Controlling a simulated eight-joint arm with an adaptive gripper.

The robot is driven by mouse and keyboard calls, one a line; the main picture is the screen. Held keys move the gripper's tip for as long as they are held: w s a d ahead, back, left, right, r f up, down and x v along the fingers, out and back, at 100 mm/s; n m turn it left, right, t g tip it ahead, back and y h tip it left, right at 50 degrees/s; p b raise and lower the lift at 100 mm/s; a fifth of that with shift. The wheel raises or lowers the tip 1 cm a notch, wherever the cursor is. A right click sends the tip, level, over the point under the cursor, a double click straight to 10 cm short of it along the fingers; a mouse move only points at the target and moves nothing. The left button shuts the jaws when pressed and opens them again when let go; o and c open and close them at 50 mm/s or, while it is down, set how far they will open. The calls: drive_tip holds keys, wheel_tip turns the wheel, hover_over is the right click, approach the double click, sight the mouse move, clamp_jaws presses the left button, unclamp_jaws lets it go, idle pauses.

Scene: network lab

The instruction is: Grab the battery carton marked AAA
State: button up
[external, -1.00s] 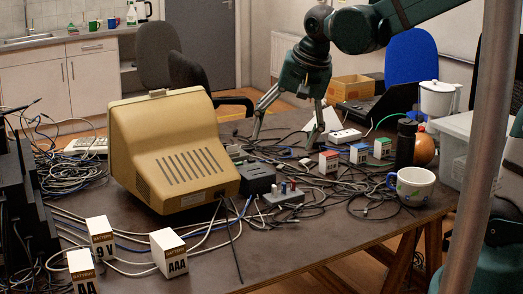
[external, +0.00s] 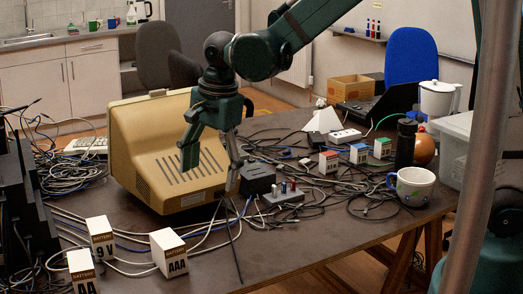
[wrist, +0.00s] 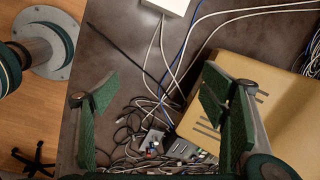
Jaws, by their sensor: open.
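The AAA battery carton (external: 168,252), a white box marked AAA, stands upright on the table at the lower left of the external view. It is the rightmost of three similar cartons; the others are marked 9 V (external: 101,237) and AA (external: 83,271). My gripper (external: 210,174) is open and empty, in front of the beige monitor in the picture and above and right of the AAA carton. In the wrist view my gripper's fingers (wrist: 147,95) are spread apart. A white box (wrist: 167,5), seemingly the AAA carton, is cut off by the top edge there.
The beige monitor (external: 160,150) stands close behind the AAA carton. Loose cables (external: 120,241) run around the cartons. A power supply box (external: 257,178), small coloured boxes (external: 358,153) and a mug (external: 411,186) stand to the right. The front middle of the table (external: 300,235) is mostly bare.

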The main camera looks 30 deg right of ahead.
sight(166, 239)
drive_tip(key=a+f+m, duration=0.1)
drive_tip(key=a+f, duration=0.2)
drive_tip(key=a, duration=0.1)
drive_tip(key=s+a+f+m+g+p, duration=0.1)
drive_tip(key=a+f, duration=0.2)
drive_tip(key=a, duration=0.1)
drive_tip(key=s+a+f+m, duration=0.1)
drive_tip(key=a+f, duration=0.2)
drive_tip(key=a, duration=0.2)
drive_tip(key=shift+m+h+p, duration=0.3)
drive_tip(key=shift+m+h, duration=0.1)
drive_tip(key=shift+s+a+f, duration=0.15)
drive_tip(key=shift+a+f, duration=0.05)
drive_tip(key=shift+a, duration=0.05)
drive_tip(key=shift+f, duration=1.3)
drive_tip(key=shift+d+f+b, duration=0.15)
drive_tip(key=shift+f+b, duration=0.75)
drive_tip(key=shift+f, duration=1.7)
drive_tip(key=c, duration=1.1)
